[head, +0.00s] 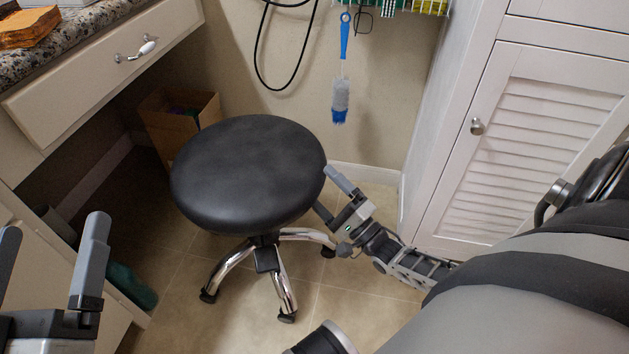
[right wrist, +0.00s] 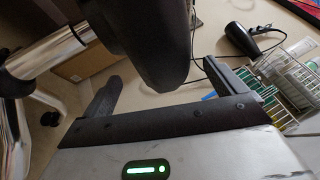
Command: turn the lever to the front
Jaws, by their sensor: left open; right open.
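A round black stool (head: 248,172) with a chrome, castored base stands in the middle of the head view. I cannot make out a lever in either view; the seat hides much of its underside. My right gripper (head: 323,188) is open at the right edge of the seat. In the right wrist view the dark seat (right wrist: 150,40) shows between and beyond the open fingers (right wrist: 160,78), with the chrome column (right wrist: 45,50) at the left. I cannot tell whether a finger touches the seat. My left gripper (head: 53,228) is open and empty at the lower left.
A counter with a drawer (head: 110,70) stands at the left, and a white louvred cabinet (head: 520,140) at the right. A cardboard box (head: 175,125) is behind the stool. A blue brush (head: 341,90) hangs on the wall. Tiled floor (head: 360,310) is clear in front.

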